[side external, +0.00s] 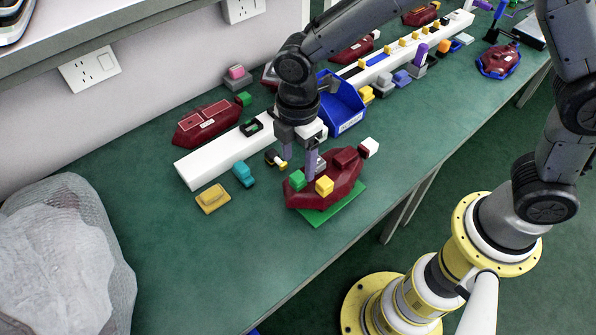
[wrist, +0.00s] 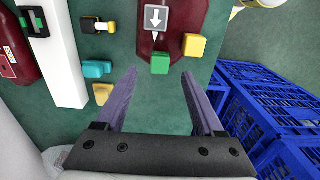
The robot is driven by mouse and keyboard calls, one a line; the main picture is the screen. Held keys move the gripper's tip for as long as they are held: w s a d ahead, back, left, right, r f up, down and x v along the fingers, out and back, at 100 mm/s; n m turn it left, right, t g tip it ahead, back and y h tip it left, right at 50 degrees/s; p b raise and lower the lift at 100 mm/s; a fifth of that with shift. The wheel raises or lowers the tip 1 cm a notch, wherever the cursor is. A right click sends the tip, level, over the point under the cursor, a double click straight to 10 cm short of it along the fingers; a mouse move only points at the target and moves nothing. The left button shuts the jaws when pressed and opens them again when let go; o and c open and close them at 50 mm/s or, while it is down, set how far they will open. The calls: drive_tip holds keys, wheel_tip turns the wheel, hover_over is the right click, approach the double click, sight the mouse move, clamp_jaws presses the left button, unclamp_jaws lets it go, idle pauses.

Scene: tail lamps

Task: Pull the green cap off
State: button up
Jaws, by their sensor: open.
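The dark red tail lamp (side external: 345,178) sits on a green mat (side external: 338,208) at the table's front edge. The green cap (side external: 297,180) is on the lamp's left end, beside a yellow cap (side external: 324,186). My gripper (side external: 309,172) points down over that end, its purple fingers apart and empty. In the wrist view the green cap (wrist: 160,64) lies between and slightly beyond the fingertips (wrist: 160,74). The yellow cap (wrist: 194,45) is just right of it, near the right finger. I cannot tell whether the fingers touch anything.
A white rail (side external: 215,160) runs behind the lamp. A teal part (side external: 243,174) and a yellow plate (side external: 212,199) lie to the left. A blue bin (side external: 342,108) stands behind my gripper. Another red lamp (side external: 208,124) is behind the rail.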

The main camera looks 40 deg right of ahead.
sight(298, 176)
drive_tip(key=shift+f, duration=2.6)
drive_tip(key=shift+c, duration=0.2)
clamp_jaws()
